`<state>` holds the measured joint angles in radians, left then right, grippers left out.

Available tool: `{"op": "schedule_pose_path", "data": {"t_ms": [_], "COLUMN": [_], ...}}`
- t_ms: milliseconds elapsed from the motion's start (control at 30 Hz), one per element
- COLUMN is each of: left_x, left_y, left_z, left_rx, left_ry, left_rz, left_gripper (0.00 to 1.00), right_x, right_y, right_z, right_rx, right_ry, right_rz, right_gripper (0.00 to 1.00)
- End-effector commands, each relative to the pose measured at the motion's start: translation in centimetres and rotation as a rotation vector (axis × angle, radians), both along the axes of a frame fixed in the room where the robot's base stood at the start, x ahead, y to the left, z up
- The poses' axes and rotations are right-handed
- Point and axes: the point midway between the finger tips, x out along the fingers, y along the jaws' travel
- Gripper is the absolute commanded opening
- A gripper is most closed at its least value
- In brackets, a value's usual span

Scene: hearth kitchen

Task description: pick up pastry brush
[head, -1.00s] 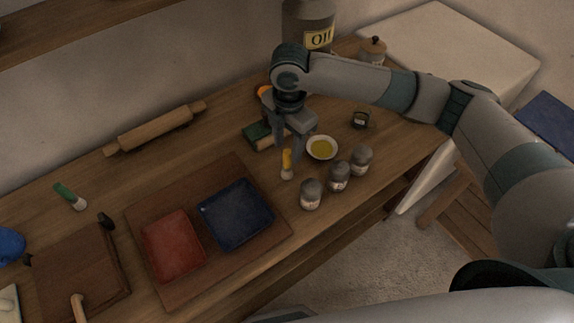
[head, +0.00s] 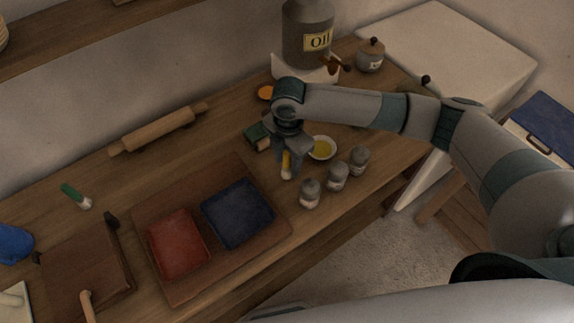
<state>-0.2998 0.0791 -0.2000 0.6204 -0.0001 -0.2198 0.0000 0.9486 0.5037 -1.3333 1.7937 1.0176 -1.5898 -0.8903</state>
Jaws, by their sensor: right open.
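A pastry brush (head: 286,164) with a yellow handle and pale bristle end is on the wooden counter, right of the blue cloth-like square. My right gripper (head: 289,165) points down over it, with open fingers low on either side of the handle. The gripper partly hides the handle's far end, and I cannot tell whether the fingers touch it. A second brush-like tool (head: 76,197) with a green handle lies at the far left. My left gripper is not in view.
A small bowl of yellow liquid (head: 321,148) is close right of my gripper, with several shakers (head: 310,194) in front. A green block (head: 257,137) is close behind left. A brown board (head: 190,285) bears red and blue squares. A rolling pin (head: 158,131) lies behind.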

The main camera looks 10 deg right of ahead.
Motion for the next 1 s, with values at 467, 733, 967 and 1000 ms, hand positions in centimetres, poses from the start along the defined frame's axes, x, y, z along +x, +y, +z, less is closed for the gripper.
{"op": "schedule_pose_path", "data": {"t_ms": [467,733,967,1000], "left_x": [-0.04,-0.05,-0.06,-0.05], "left_y": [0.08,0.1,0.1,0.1], "left_z": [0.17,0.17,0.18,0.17], "left_rx": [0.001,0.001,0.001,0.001], "left_ry": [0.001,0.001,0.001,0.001], "left_rz": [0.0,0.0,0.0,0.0], "left_gripper": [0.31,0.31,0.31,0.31], "right_x": [0.0,0.0,0.01,0.01], "right_y": [0.01,0.01,0.02,0.02], "right_z": [-0.65,-0.64,-0.62,-0.61], "right_rx": [0.0,-0.001,0.0,0.0], "right_ry": [-0.001,-0.001,-0.001,-0.001], "right_rz": [0.001,0.001,0.001,0.001], "right_gripper": [0.42,0.01,0.0,0.0]}}
